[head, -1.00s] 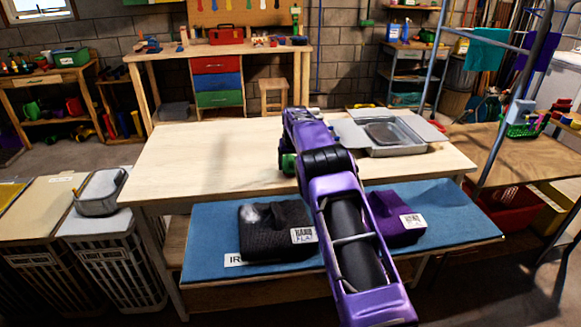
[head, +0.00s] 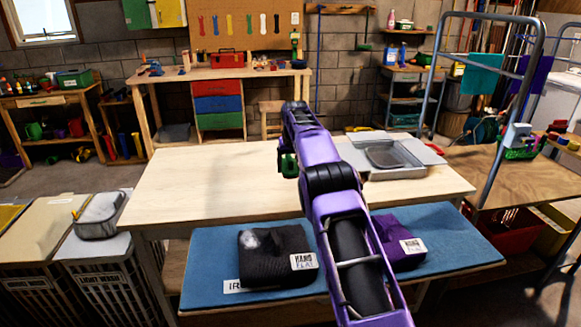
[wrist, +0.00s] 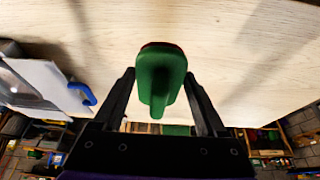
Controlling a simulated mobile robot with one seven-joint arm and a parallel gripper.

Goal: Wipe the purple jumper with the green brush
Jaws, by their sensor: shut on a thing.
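The green brush (wrist: 160,75) is between the fingers of my gripper (wrist: 163,90) in the wrist view, its green body facing the camera. My gripper is shut on it. In the head view a bit of the green brush (head: 289,165) shows beside my arm, over the wooden table; my fingertips are hidden there. The purple jumper (head: 392,238) lies folded on the blue mat (head: 445,232), right of my arm and partly hidden by it. A white label sits on it. The brush is apart from the jumper, further back.
A dark folded jumper (head: 275,252) with a grey-white patch and a label lies left of my arm. A grey metal tray (head: 395,158) stands at the back right of the wooden table (head: 200,175). The table's left part is clear. A metal rack (head: 510,110) stands at right.

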